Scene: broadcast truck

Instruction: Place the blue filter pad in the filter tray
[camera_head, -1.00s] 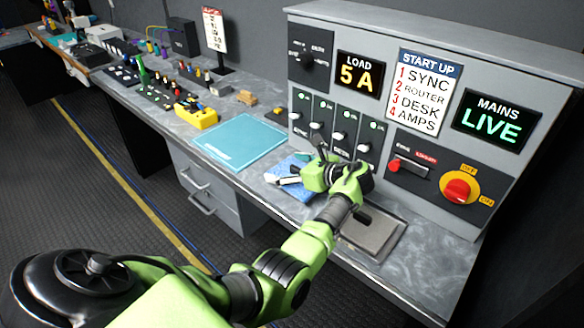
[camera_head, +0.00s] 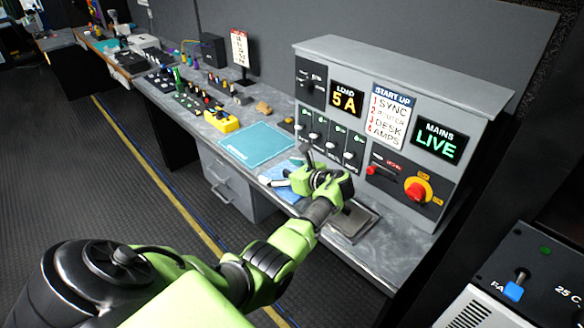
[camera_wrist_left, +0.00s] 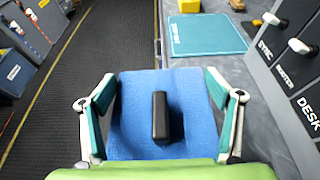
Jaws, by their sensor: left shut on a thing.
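The blue filter pad (camera_head: 276,176) is at the front edge of the grey bench, in front of the control panel. In the left wrist view the pad (camera_wrist_left: 185,85) lies flat between my fingers, with a black handle (camera_wrist_left: 160,115) on top. My left gripper (camera_head: 300,178) is shut on the pad, one finger along each side; the gripper hides part of it in the head view. A shallow grey metal tray (camera_head: 352,221) is on the bench just right of my gripper; whether it is the filter tray I cannot tell. My right gripper is not in view.
A teal mat (camera_head: 254,146) lies left of the pad, with a yellow box (camera_head: 222,121) beyond it. The control panel (camera_head: 380,150) stands close behind my gripper. A dark cabinet with a blue switch (camera_head: 515,288) is at lower right. The floor in front is clear.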

